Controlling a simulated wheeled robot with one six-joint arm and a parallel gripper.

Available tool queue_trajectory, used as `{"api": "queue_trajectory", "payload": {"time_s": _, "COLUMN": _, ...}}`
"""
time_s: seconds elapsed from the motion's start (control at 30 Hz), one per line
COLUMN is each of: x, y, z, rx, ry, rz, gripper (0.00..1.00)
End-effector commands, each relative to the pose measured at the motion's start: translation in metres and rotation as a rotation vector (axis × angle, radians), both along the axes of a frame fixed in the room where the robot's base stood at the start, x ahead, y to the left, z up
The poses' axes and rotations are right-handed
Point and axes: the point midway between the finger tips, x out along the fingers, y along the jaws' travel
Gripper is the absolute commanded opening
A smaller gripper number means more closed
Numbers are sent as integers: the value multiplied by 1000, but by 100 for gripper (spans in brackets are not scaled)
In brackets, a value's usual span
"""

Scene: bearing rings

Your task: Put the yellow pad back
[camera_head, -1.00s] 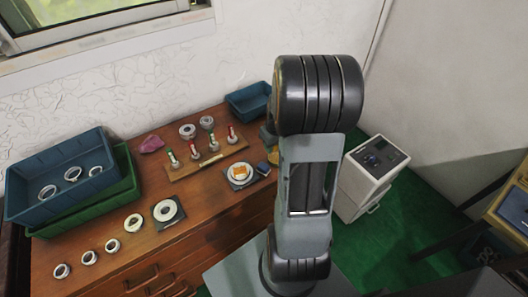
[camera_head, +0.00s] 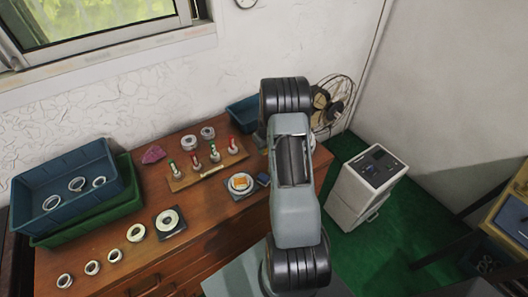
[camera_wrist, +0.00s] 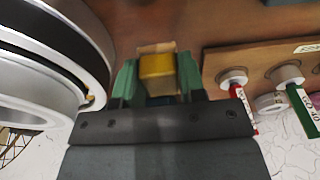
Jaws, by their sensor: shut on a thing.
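The yellow pad (camera_wrist: 157,74) shows in the wrist view as a small block between the two green fingers of my gripper (camera_wrist: 157,86). My gripper is shut on it, with the brown wooden tabletop beyond. A paler tan edge shows along the pad's far side; I cannot tell if the pad touches anything there. In the head view my arm hides the fingers and the pad.
A wooden rack (camera_head: 178,184) with several red and green upright gauges stands near the gripper; it also shows in the wrist view (camera_wrist: 222,62). Two rings lie behind it. Stacked blue and green bins (camera_head: 127,203) stand left, with several rings along the front. A blue bin (camera_head: 240,112) is at the back.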

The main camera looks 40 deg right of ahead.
Motion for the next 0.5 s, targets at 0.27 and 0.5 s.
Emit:
{"api": "queue_trajectory", "payload": {"time_s": 0.27, "x": 5, "y": -1, "z": -28, "rx": 1, "ry": 3, "rz": -1, "gripper": 15}}
{"api": "queue_trajectory", "payload": {"time_s": 0.5, "x": 5, "y": -1, "z": -37, "rx": 0, "ry": 0, "rz": 0, "gripper": 15}}
